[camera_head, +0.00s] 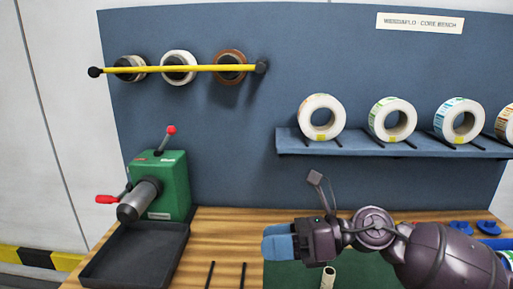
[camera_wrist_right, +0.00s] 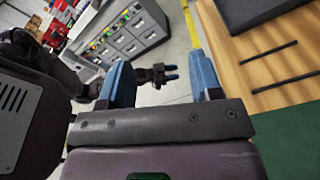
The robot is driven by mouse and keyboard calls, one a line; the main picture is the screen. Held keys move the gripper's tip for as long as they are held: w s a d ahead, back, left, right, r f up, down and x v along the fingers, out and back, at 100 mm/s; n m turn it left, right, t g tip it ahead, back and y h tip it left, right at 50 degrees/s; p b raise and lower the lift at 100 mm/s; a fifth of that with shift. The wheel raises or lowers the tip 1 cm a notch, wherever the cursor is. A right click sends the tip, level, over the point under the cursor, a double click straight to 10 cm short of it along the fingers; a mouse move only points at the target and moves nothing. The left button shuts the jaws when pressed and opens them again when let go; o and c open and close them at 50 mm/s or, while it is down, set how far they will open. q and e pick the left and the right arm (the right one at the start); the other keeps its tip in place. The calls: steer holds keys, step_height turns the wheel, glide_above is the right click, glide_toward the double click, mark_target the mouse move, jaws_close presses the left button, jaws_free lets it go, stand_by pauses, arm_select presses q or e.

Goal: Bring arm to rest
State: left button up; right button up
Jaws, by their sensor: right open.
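My right gripper (camera_head: 278,243) reaches in from the right in the head view, above the front of the bench, with its blue fingers pointing left. In the right wrist view its two blue fingers (camera_wrist_right: 160,80) stand wide apart with nothing between them. A small dark gripper with blue tips (camera_wrist_right: 168,73), apparently my left one, shows beyond them; it is too small to tell its jaws. The green label rewinder (camera_head: 172,180), with red-knobbed levers and a grey spindle, stands at the bench's left, apart from my right gripper.
A black tray (camera_head: 140,255) lies before the rewinder. Several label rolls stand on the blue shelf (camera_head: 350,148); three rolls hang on the yellow bar (camera_head: 205,69). A small pale core (camera_head: 328,277) stands on the green mat (camera_head: 292,277) below my right arm. Blue parts (camera_head: 488,227) lie at right.

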steer(key=w+d+f+m+t+h, duration=0.15)
steer(key=w+d+m+t, duration=0.25)
steer(key=m+t, duration=0.65)
steer(key=w+d+f+m+t+h, duration=0.15)
steer(key=w+d+m+t, duration=0.35)
steer(key=m, duration=1.1)
steer(key=s+d+f+m+h, duration=0.2)
steer(key=d+f+m+h, duration=0.25)
steer(key=f+m, duration=0.3)
steer(key=s+d+f+m+h, duration=0.2)
steer(key=d+f+m+h, duration=0.3)
steer(key=f, duration=0.3)
steer(key=s+d+f+m+g+h, duration=0.2)
steer(key=s+d+f+m, duration=0.1)
steer(key=s+f, duration=0.6)
steer(key=s+d+f+m+g+h, duration=0.2)
steer(key=s+f+m, duration=0.3)
steer(key=s+f, duration=0.4)
steer(key=s+d, duration=0.1)
steer(key=s, duration=0.2)
steer(key=shift+f+m, duration=0.15)
steer(key=shift+m, duration=0.15)
